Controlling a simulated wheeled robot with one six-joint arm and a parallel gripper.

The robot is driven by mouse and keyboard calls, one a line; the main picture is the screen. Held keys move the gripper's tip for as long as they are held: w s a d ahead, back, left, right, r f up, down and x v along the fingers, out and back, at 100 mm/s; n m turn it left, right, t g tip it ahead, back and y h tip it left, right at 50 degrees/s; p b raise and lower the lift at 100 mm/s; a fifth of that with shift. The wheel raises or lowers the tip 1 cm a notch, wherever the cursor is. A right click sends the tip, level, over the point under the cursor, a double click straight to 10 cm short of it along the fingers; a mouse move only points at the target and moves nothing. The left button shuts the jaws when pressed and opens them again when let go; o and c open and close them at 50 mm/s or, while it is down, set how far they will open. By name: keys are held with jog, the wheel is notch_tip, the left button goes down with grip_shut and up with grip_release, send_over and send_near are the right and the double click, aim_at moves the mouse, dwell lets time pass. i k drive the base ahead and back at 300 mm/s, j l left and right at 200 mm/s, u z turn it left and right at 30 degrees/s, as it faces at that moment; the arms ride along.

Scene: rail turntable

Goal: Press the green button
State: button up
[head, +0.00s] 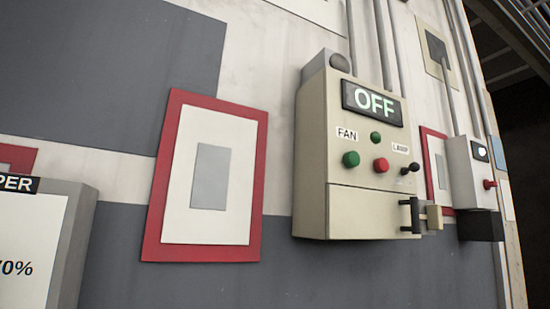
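A beige control box (312,150) is mounted on the wall right of centre. Its display (373,103) reads "OFF" in pale green letters. A green button (351,159) sits under the "FAN" label (347,134). A smaller green round piece (376,138) is above and to its right; I cannot tell if it is a button or a light. A red button (381,165) is right of the larger green one. My gripper is not in view, and nothing covers the buttons.
A black toggle (409,169) stands out at the box's right, and a black handle (411,216) below it. A smaller grey box with a red knob (489,184) is further right. A grey cabinet (78,235) juts in at the lower left. Wall panels lie between.

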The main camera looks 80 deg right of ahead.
aim_at(352, 159)
jog(key=k+l+z, duration=0.2)
jog(key=k+l, duration=0.25)
jog(key=k, duration=0.3)
jog(key=k+l+z, duration=0.2)
jog(key=k+l, duration=0.35)
jog(key=k, duration=0.15)
jog(key=k+l, duration=0.15)
jog(key=l, duration=0.15)
jog(key=k+l+z, duration=0.15)
jog(key=l, duration=0.2)
jog(key=k+l, duration=0.1)
jog(key=l, duration=0.2)
jog(key=k+l+z, duration=0.1)
jog(key=l, duration=0.25)
jog(key=k+l, duration=0.15)
jog(key=l, duration=0.15)
jog(key=z, duration=0.05)
